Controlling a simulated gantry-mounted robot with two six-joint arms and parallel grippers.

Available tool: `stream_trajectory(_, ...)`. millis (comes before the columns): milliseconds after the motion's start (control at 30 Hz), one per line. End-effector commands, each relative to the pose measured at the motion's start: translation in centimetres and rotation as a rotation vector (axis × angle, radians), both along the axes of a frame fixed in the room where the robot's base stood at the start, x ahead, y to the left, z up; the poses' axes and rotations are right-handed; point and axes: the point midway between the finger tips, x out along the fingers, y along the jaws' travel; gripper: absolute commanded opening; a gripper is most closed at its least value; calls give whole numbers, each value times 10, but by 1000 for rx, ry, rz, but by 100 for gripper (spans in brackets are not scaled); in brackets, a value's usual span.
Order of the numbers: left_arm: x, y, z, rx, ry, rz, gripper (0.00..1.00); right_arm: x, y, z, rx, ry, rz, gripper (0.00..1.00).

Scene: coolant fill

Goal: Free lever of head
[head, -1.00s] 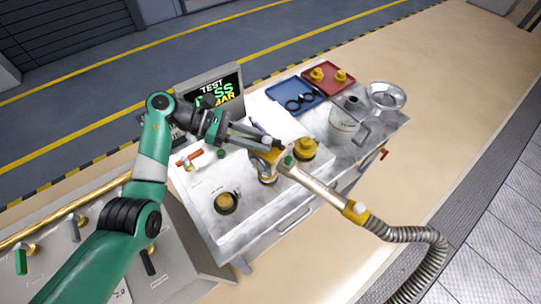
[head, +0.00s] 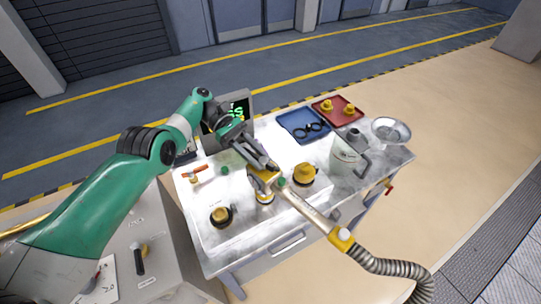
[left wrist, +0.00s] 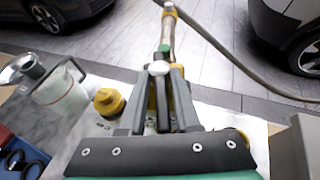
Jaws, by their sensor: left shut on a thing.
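The fill head (head: 262,182) has a yellow body and stands upright on the white part of the workbench. Its pale pipe (head: 308,211) runs toward the lower right to a grey hose (head: 392,268). My left gripper (head: 268,166) is at the top of the head, its fingers close together. In the left wrist view, my left gripper (left wrist: 157,100) is shut on a narrow dark bar (left wrist: 163,106) that looks like the head's lever. Yellow parts of the head (left wrist: 184,100) show beside the fingers. The fingers hide much of the lever. My right gripper is not in view.
A yellow cap (head: 305,173) stands close right of the head, and a dark-ringed yellow port (head: 221,215) lies to the left. A screen (head: 238,110) stands behind.

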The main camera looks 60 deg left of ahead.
Motion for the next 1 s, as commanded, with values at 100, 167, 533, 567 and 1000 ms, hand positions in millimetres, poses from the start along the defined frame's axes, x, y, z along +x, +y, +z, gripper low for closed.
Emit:
stream_trajectory(100,-2,2,-2,4,3,5,0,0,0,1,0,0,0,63)
stream_trajectory(167,-2,3,-2,4,3,5,0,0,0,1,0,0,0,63)
stream_trajectory(533,-2,2,-2,3,2,2,51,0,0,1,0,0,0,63)
stream_trajectory(567,-2,2,-1,2,2,2,56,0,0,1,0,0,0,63)
stream_trajectory(1000,-2,2,11,1,0,0,62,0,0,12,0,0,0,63)
